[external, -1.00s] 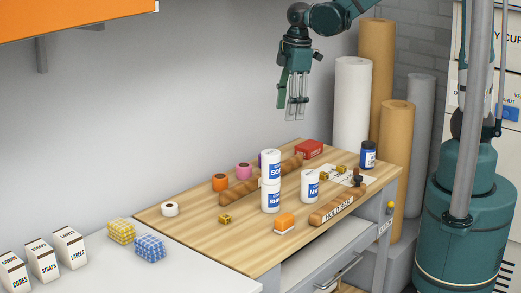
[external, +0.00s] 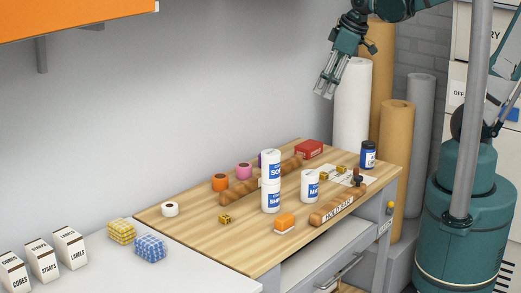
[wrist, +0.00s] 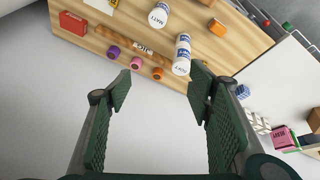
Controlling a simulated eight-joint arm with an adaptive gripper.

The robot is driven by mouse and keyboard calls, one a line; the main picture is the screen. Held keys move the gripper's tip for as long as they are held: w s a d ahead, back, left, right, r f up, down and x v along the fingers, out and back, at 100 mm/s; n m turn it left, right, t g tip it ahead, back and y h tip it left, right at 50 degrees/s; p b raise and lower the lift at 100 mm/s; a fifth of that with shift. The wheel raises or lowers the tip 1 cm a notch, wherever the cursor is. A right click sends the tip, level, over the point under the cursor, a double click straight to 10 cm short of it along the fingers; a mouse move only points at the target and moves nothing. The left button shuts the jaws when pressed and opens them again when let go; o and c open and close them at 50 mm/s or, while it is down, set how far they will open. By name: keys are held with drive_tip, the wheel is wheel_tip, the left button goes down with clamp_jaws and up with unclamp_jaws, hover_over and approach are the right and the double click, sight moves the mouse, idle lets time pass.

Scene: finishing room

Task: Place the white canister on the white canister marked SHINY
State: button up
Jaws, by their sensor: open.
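A white canister with a blue label starting "SO" (external: 271,162) stands upright on top of the white canister marked SHINY (external: 271,197) on the wooden table. Their labels are only partly readable. In the wrist view the stack (wrist: 182,52) is seen from above, near the table edge. Another white canister, marked MATT (external: 310,186), stands apart to the right; it also shows in the wrist view (wrist: 152,16). My gripper (external: 325,88) is open and empty, high above the table and well clear of the canisters.
Tape rolls (external: 220,182) and a brown roll (external: 240,190) lie behind the stack. An orange block (external: 285,222) and a HOLD bar (external: 338,207) are at the front. A red box (external: 309,148) and blue jar (external: 368,155) stand farther back.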

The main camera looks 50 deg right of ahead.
drive_tip(key=s+d+r+m+t, duration=0.1)
drive_tip(key=s+d+m+t, duration=0.1)
drive_tip(key=s+m, duration=0.3)
drive_tip(key=shift+s+d+r, duration=0.25)
drive_tip(key=shift+s+d, duration=0.55)
drive_tip(key=shift+s, duration=0.4)
idle(1.8)
drive_tip(key=o, duration=1.3)
drive_tip(key=shift+w+d+f+m, duration=0.2)
drive_tip(key=shift+d+f+m, duration=0.05)
drive_tip(key=shift+f+m, duration=0.2)
drive_tip(key=shift+c, duration=0.2)
drive_tip(key=o, duration=0.3)
drive_tip(key=w+d+f+m+b, duration=0.1)
drive_tip(key=f, duration=0.1)
drive_tip(key=w+d+f+m+b, duration=0.1)
drive_tip(key=d+f, duration=0.1)
drive_tip(key=w+d+f+m+b, duration=0.1)
drive_tip(key=d+f+m+b, duration=0.1)
drive_tip(key=f, duration=0.1)
drive_tip(key=shift+w+d+f, duration=0.1)
drive_tip(key=shift+d+f+m+t+h+b, duration=0.15)
drive_tip(key=shift+d+f+m+t+b, duration=0.2)
drive_tip(key=shift+d+f+m+b, duration=2.55)
drive_tip(key=shift+d+f+m+t+h+b, duration=0.1)
drive_tip(key=shift+d+f+m+t+b, duration=0.4)
drive_tip(key=shift+d+f+m, duration=2.65)
drive_tip(key=shift+d+f+m+t+h+b, duration=0.15)
drive_tip(key=shift+d+f+m+b, duration=1.25)
drive_tip(key=shift+d+f, duration=3.6)
